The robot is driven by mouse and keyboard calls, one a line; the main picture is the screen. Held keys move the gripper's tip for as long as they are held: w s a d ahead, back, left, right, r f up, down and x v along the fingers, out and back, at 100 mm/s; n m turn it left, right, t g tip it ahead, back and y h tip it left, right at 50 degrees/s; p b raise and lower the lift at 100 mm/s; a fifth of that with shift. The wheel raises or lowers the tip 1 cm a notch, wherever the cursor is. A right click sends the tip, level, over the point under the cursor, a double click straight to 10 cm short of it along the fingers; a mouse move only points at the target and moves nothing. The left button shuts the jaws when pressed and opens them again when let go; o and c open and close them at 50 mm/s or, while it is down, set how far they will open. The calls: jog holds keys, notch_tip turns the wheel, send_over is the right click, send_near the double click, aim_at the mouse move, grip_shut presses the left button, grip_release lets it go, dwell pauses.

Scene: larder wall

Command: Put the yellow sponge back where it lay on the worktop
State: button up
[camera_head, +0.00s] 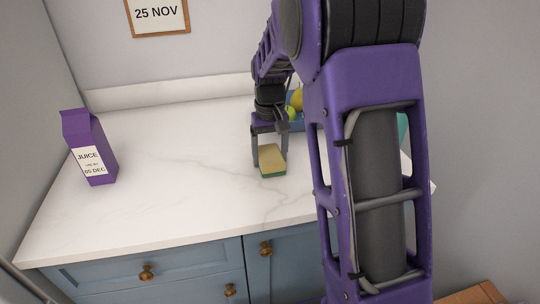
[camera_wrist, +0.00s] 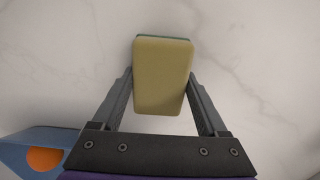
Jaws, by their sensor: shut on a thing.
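The yellow sponge (camera_head: 271,159) has a green layer along one face. It is between the fingers of my gripper (camera_head: 269,158), over the white marble worktop (camera_head: 170,170). In the wrist view the sponge (camera_wrist: 162,80) fills the gap, with a finger of my gripper (camera_wrist: 161,90) pressed on each side. I cannot tell for sure whether its underside touches the worktop.
A purple juice carton (camera_head: 90,148) stands at the left of the worktop. A blue container (camera_wrist: 35,148) with an orange round thing (camera_wrist: 45,159) is at the lower left in the wrist view. Yellow fruit (camera_head: 297,99) shows partly behind my arm. The worktop's middle is clear.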

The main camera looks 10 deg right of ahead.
aim_at(270, 154)
jog(key=shift+f, duration=0.2)
jog(key=o, duration=1.2)
notch_tip(270, 154, up, 12)
jog(key=shift+r+p, duration=0.25)
jog(key=shift+p, duration=0.85)
